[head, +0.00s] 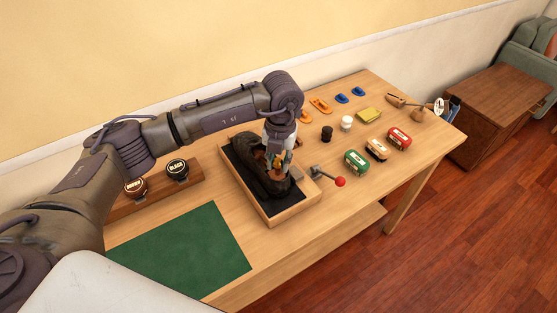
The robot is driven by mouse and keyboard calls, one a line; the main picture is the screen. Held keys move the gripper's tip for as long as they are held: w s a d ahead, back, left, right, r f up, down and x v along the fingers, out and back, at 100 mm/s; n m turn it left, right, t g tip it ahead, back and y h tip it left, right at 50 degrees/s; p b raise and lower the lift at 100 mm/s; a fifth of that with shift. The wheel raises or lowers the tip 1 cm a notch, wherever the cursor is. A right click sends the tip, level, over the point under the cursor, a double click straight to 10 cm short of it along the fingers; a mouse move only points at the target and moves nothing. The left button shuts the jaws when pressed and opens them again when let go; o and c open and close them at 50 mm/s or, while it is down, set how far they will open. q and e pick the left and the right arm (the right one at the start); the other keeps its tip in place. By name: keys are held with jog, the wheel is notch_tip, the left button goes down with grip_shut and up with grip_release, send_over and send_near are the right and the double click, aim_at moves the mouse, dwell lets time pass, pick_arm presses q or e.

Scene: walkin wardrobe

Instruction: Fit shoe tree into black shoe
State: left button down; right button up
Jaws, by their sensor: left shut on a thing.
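The black shoe (252,163) lies in a wooden tray (290,212) with a dark lining, in the middle of the table. My left gripper (278,162) points down over the shoe's opening and is shut. A small part of an orange-brown piece, which looks like the shoe tree (278,165), shows between its fingers at the opening. The gripper hides most of this piece, so I cannot tell how deep it sits in the shoe. My right gripper is not in view.
A lever with a red knob (340,182) stands right of the tray. Brushes (356,162), small jars (326,133) and orange and blue pieces lie further right. A green mat (185,250) lies clear at the front left. Two polish tins (177,169) sit in a wooden holder behind it.

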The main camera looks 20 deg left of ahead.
pick_arm(q)
jog(key=shift+a+f+b, duration=0.15)
jog(key=shift+a+b, duration=0.05)
jog(key=shift+b, duration=0.1)
dwell(0.4)
jog(key=c, duration=1.3)
grip_release()
jog(key=o, duration=0.5)
jog(key=shift+w+a+f, duration=0.1)
jog(key=shift+w+f, duration=0.05)
jog(key=shift+c, duration=0.2)
jog(key=o, duration=0.4)
jog(key=shift+r+p, duration=2.55)
jog(key=shift+r, duration=2.1)
